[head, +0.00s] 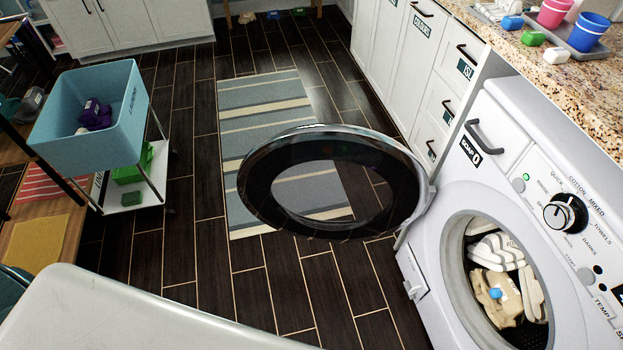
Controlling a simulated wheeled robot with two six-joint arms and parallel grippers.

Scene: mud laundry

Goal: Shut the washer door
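The white washer (430,258) stands at the lower right, its control panel and dial facing me. Its round door (404,170) is wide open, swung out to the left over the floor from a hinge on the left side of the opening. The door has a dark ring and a clear glass middle. Inside the drum lie white and beige laundry pieces (497,296) and a small blue thing. Neither of my grippers is in view.
A striped rug (262,95) lies on the dark floor behind the door. A blue basket cart (95,130) stands at the left. White cabinets (385,45) and a granite counter (545,75) with cups flank the washer. Open floor lies left of the washer.

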